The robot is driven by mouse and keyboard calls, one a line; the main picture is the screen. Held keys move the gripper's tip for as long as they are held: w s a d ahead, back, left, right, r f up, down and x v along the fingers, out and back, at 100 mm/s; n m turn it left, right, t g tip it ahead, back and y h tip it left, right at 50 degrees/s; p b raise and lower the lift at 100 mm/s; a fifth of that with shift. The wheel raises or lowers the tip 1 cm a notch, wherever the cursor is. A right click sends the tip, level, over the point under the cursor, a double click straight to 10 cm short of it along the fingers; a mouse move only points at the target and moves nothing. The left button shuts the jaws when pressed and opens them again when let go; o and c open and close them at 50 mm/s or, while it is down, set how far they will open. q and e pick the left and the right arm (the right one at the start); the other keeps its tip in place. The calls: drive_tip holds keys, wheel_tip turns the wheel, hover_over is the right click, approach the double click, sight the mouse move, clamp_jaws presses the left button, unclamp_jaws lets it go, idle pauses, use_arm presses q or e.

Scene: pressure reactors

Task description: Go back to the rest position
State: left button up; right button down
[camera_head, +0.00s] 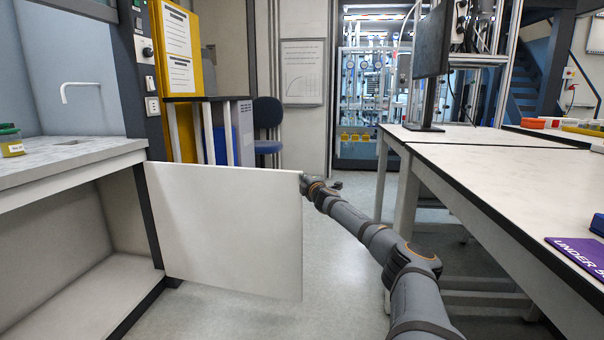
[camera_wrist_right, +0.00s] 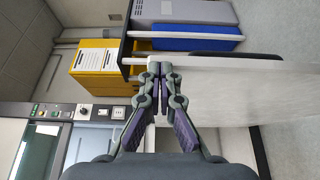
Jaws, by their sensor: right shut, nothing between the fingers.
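My right arm reaches in from the lower right in the head view. Its gripper (camera_head: 307,184) is at the upper free corner of an open white cabinet door (camera_head: 225,230). In the right wrist view the right gripper (camera_wrist_right: 160,67) has its fingertips together with nothing between them. The door's pale edge and face (camera_wrist_right: 230,90) lie right beside the fingertips there; I cannot tell if they touch. The door stands swung out from the cabinet under the left counter. My left gripper is in neither view.
A grey counter (camera_head: 75,160) stands at the left above an open compartment (camera_head: 65,260). A long white-topped table (camera_head: 500,185) is on the right, with a monitor (camera_head: 431,65) on its far part. A blue chair (camera_head: 268,125) stands behind the door. Floor between is clear.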

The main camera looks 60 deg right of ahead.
drive_tip(key=shift+r, duration=1.45)
